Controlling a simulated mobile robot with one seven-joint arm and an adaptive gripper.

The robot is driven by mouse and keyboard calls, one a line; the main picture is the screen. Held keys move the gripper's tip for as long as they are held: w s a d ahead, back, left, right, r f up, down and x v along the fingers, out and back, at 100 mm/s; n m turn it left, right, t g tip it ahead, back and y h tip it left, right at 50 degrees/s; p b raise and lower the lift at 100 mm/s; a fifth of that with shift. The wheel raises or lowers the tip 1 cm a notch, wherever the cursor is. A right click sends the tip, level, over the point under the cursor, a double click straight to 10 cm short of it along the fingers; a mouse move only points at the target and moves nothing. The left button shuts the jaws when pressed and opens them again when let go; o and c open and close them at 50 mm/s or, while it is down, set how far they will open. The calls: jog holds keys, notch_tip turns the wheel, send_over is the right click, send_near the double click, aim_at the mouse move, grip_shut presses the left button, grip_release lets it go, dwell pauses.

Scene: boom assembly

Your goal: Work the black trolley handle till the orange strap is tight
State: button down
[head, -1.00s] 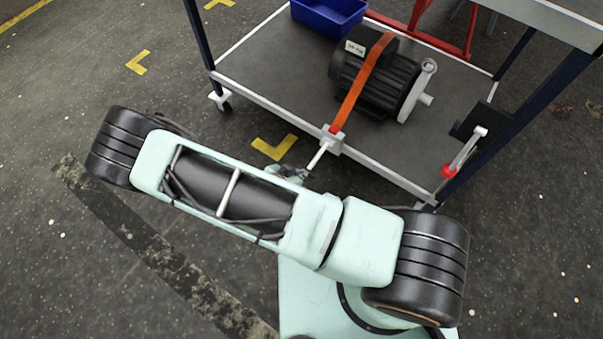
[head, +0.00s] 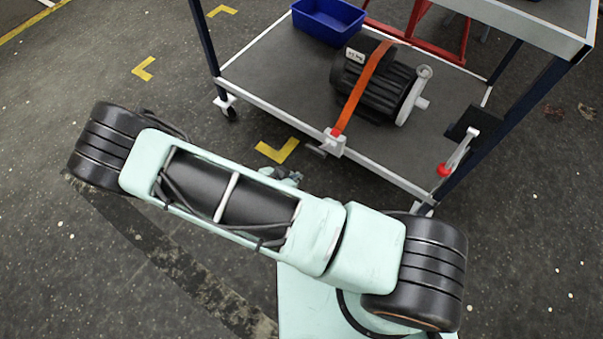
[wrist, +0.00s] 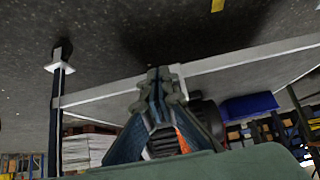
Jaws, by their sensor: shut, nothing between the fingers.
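The orange strap (head: 361,88) runs over a dark motor (head: 355,78) on the trolley's lower shelf, down to a pale ratchet block (head: 333,142) at the shelf's front edge. A short dark handle (head: 316,151) sticks out to the left of the block. Whether the strap is tight I cannot tell. My gripper (head: 290,176) is shut and empty, just in front of and below the handle, apart from it in the head view. In the wrist view my closed fingertips (wrist: 159,77) cover most of the block, and part of the orange strap (wrist: 182,140) shows behind them.
The trolley (head: 270,106) has dark blue posts and an upper shelf (head: 540,18) at the right. A white lever with a red knob (head: 444,169) sits by the right front post. A blue bin (head: 328,20) stands at the back. Floor to the left is clear.

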jog(key=s+a+r, duration=0.1)
jog(key=s, duration=0.1)
jog(key=s+a+r+p, duration=0.1)
jog(key=s+a+r, duration=0.1)
dwell(1.0)
